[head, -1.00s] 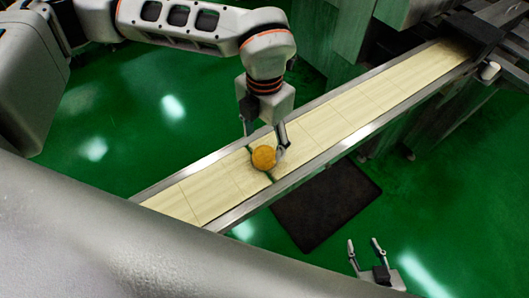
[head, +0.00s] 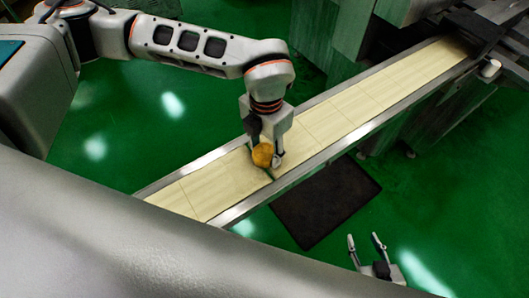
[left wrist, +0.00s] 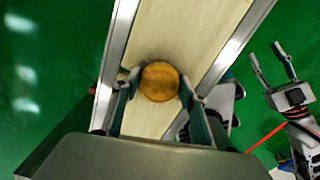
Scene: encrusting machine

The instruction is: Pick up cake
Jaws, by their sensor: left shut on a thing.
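The cake (head: 262,155) is a round golden-brown piece over the pale conveyor belt (head: 335,112). My left gripper (head: 266,158) has come down over it from above and is shut on it. In the left wrist view the cake (left wrist: 159,81) sits between the two fingertips, one on each side. I cannot tell whether the cake still touches the belt. My right gripper (head: 366,244) is open and empty at the lower right, away from the belt, and it also shows in the left wrist view (left wrist: 272,66).
Metal rails (head: 312,163) run along both sides of the belt. A dark machine opening (head: 478,32) stands at the belt's upper right end. A dark mat (head: 325,205) lies on the green floor below the belt. The belt is otherwise clear.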

